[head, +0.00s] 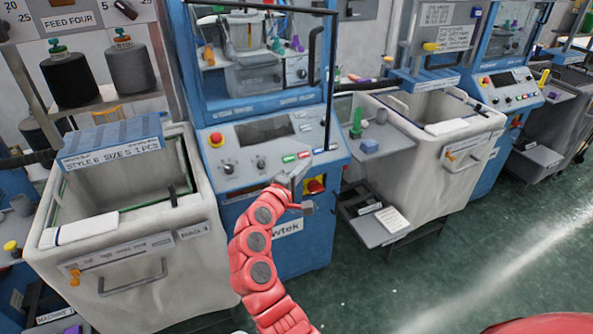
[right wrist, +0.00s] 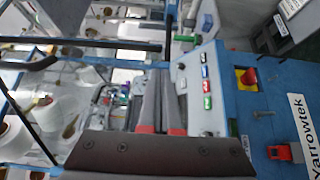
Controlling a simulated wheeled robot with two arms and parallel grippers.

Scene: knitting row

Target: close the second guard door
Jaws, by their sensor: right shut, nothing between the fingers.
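The blue knitting machine (head: 222,185) stands in the middle of the head view. Its guard door (head: 333,70) seems to be the clear panel with a dark upright edge at the right of the window. How far it stands open I cannot tell. A black handle (head: 316,50) shows near that edge. My right gripper (head: 299,174) is shut and empty, in front of the control panel (head: 265,145), below and left of the door edge. In the right wrist view its fingers (right wrist: 160,82) are together beside the panel buttons (right wrist: 206,86). My left gripper is out of view.
A grey fabric bin (head: 120,270) stands left of the machine and another bin (head: 440,135) right of it. A low shelf (head: 375,230) juts out at right. A red emergency button (head: 216,139) sits on the panel. Green floor (head: 480,240) is clear at right.

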